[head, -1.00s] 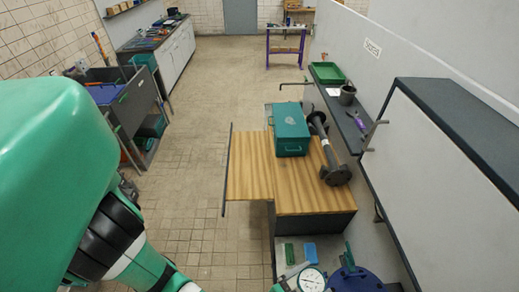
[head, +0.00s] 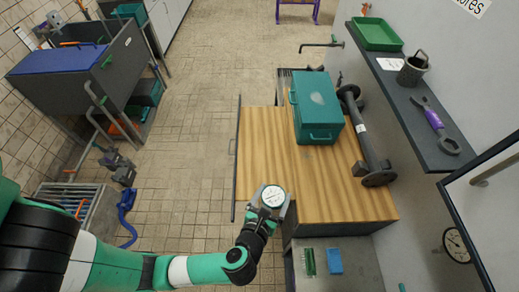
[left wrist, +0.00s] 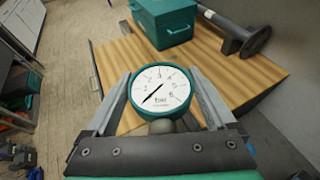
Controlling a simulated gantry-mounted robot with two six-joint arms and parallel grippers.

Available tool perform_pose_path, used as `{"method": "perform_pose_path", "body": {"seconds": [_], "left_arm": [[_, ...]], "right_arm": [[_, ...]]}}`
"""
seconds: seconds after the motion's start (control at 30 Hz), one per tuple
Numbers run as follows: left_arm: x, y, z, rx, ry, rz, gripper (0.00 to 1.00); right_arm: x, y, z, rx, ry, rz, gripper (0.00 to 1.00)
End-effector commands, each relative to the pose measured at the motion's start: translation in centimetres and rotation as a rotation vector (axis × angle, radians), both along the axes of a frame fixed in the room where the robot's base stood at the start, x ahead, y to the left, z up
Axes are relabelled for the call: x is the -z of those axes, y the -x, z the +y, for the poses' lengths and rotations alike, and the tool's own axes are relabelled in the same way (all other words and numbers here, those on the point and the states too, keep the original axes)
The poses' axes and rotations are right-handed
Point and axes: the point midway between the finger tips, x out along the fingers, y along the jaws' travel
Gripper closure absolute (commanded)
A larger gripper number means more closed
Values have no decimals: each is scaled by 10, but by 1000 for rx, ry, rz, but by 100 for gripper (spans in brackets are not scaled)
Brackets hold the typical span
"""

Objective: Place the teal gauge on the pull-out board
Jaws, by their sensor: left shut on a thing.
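The teal gauge (head: 273,196), with a round white dial and black needle, is held in my left gripper (head: 270,203). In the left wrist view the gauge (left wrist: 160,92) sits between the two grey fingers, dial facing the camera, with its teal rim showing. The pull-out board (head: 257,150) is the wooden leaf on the left of the bench, with a dark front edge and handle. In the head view the gauge overlaps the near end of the board; I cannot tell its height above it. My right gripper is not in view.
A teal toolbox (head: 318,107) and a dark flanged pipe (head: 367,140) lie on the wooden top (head: 345,195). A green brush (head: 310,262) and a blue block (head: 335,261) are on a grey surface nearer me. The board's left and far parts are clear.

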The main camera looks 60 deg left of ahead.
Motion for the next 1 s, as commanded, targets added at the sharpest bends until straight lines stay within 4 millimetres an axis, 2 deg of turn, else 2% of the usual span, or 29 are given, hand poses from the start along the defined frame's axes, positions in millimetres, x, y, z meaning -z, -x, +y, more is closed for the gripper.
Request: {"method": "perform_pose_path", "body": {"seconds": [0.03, 0.5, 0.6, 0.7, 1.0], "left_arm": [[31, -5, 9, -36, 1, -5, 79], [148, -26, 103, -332, 4, -3, 79], [163, -26, 120, -376, 5, -3, 79], [171, -25, 131, -407, 5, -1, 79], [171, -25, 141, -427, 4, 3, 79]], "right_arm": [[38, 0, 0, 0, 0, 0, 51], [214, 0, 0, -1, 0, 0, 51], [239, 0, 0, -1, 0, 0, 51], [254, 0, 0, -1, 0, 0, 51], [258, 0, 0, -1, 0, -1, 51]]}}
